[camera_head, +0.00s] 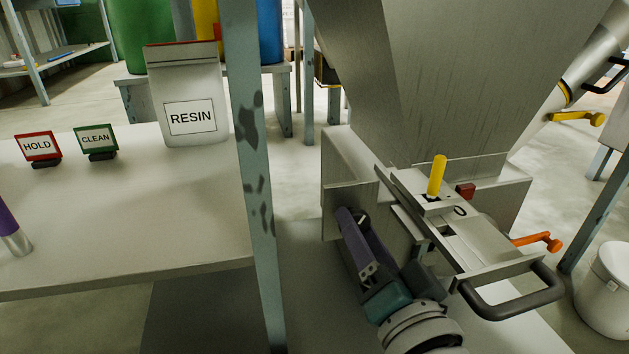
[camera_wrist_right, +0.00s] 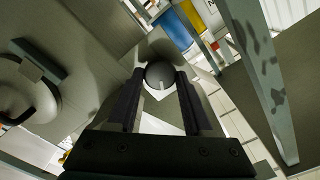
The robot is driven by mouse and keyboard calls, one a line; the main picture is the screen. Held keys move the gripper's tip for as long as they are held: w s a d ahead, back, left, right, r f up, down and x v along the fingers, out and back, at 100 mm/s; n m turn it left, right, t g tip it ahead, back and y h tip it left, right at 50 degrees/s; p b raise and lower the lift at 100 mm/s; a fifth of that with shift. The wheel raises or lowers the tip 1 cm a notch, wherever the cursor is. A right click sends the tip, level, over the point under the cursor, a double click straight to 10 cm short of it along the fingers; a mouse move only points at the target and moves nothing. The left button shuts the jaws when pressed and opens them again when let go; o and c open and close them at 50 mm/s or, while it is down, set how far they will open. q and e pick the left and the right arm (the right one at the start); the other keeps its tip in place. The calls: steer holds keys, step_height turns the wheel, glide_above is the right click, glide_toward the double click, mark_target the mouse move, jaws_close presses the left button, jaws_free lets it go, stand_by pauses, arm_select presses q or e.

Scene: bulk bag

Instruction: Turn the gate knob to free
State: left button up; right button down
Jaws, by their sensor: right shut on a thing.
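The gate knob (camera_wrist_right: 160,75) is a round dark grey knob with a pale mark, seen between my fingers in the right wrist view. In the head view it is mostly hidden behind my right gripper (camera_head: 353,216), on the left side of the slide gate housing (camera_head: 345,160) under the grey hopper. My right gripper is shut on the knob, one dark finger on each side, as the right wrist view (camera_wrist_right: 160,88) shows. My left gripper is not in view.
The gate plate carries a yellow pin (camera_head: 437,175), a small red block (camera_head: 466,191) and a dark handle (camera_head: 512,298). An orange lever (camera_head: 537,241) sticks out right. A post (camera_head: 252,170) stands left, beside a table (camera_head: 120,225) with a RESIN bag (camera_head: 189,95) and HOLD and CLEAN signs.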

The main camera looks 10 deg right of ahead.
steer(key=shift+r+n+p, duration=0.1)
steer(key=shift+n+p, duration=0.3)
steer(key=shift+n, duration=1.8)
steer(key=shift+c, duration=1.5)
jaws_free()
steer(key=shift+s, duration=0.1)
steer(key=s+p, duration=0.4)
steer(key=s, duration=0.5)
steer(key=shift+s+d, duration=0.15)
steer(key=shift+s, duration=0.2)
